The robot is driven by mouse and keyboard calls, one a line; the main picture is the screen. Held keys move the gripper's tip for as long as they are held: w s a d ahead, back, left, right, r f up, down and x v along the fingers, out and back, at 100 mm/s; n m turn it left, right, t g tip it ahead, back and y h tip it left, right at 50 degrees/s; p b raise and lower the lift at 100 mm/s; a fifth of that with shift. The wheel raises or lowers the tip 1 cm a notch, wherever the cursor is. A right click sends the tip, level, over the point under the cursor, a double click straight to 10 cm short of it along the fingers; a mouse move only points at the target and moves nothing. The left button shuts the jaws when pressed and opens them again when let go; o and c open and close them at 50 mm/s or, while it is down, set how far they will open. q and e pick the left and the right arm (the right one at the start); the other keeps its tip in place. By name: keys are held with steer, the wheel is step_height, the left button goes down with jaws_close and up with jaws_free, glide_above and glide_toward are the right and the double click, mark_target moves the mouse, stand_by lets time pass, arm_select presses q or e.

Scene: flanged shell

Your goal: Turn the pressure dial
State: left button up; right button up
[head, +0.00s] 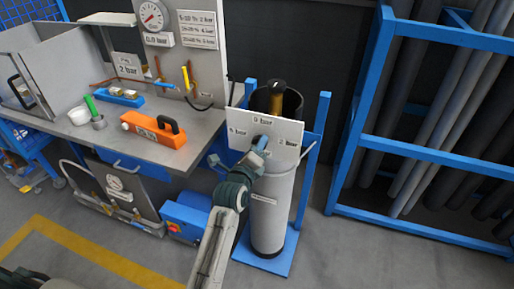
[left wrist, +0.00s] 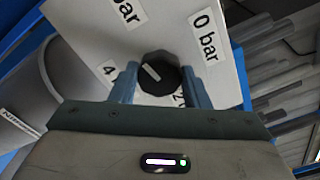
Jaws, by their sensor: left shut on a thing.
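The pressure dial (left wrist: 158,74) is a round black knob with a white pointer line, on a white panel (left wrist: 90,40) in the left wrist view. The line slants toward the upper left of that picture. Labels around the dial include "0 bar", one ending in "bar", and partly hidden "4" and "2". My left gripper (left wrist: 160,82) is shut on the dial, one finger on each side. In the head view my left gripper (head: 260,143) is at the panel (head: 285,130) and mostly covers the dial. My right gripper is not in view.
The panel is in front of a grey cylinder (head: 273,205) in a blue stand (head: 323,115). A workbench (head: 190,140) with an orange case (head: 150,128) and a gauge board (head: 170,50) is at left. A blue pipe rack (head: 440,145) is at right.

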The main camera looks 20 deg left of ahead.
arm_select(q)
steer(key=shift+f+m, duration=0.1)
steer(key=shift+m, duration=1)
steer(key=o, duration=1)
steer(key=shift+s, duration=0.1)
steer(key=s+b, duration=0.3)
steer(key=s, duration=0.7)
steer(key=shift+s+a, duration=0.15)
steer(key=shift+s, duration=0.15)
